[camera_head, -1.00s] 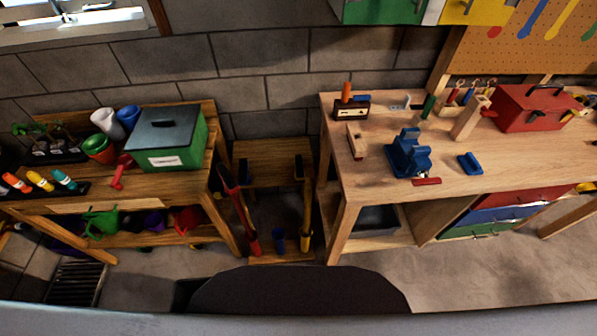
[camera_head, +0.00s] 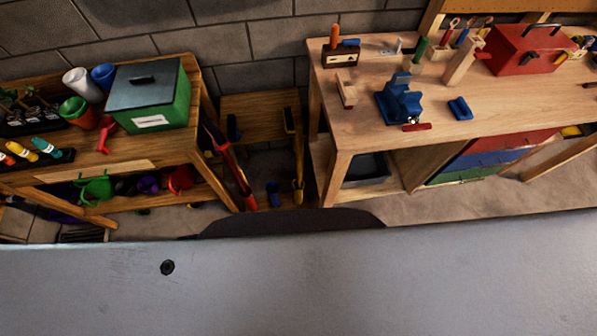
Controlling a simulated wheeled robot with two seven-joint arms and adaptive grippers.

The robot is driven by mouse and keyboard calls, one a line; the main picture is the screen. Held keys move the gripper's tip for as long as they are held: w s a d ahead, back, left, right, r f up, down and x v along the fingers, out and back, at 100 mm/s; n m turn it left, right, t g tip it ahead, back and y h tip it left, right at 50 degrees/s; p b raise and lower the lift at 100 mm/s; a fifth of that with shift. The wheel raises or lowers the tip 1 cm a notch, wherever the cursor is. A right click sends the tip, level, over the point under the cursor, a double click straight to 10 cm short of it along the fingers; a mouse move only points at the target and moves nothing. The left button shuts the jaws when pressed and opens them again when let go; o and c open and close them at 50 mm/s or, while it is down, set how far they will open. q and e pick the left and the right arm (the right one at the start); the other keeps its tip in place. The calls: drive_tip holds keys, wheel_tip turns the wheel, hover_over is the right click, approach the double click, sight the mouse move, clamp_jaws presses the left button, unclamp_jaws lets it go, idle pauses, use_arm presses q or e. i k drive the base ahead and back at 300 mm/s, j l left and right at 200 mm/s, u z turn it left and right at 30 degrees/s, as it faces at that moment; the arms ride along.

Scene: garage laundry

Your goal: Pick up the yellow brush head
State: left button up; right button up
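I cannot make out a yellow brush head for certain. A long tool with a yellow lower end (camera_head: 298,190) stands at the right side of the low wooden rack (camera_head: 262,104) between the two benches. A red long-handled tool (camera_head: 234,168) leans at the rack's left side. A small blue piece (camera_head: 273,192) is low between them. Neither of my grippers shows in this view.
The left bench holds a green box (camera_head: 172,105), cups, plants and bottles. The right workbench (camera_head: 345,118) carries a blue vise (camera_head: 400,100) and a red toolbox (camera_head: 522,50). A large grey surface (camera_head: 300,275) covers the bottom of the view and hides the floor there.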

sight(289, 128)
drive_tip(key=i+l+u, duration=0.1)
drive_tip(key=l+u, duration=0.3)
drive_tip(key=i+l+u, duration=0.1)
drive_tip(key=l+u, duration=0.15)
drive_tip(key=u, duration=0.2)
drive_tip(key=l+u, duration=0.8)
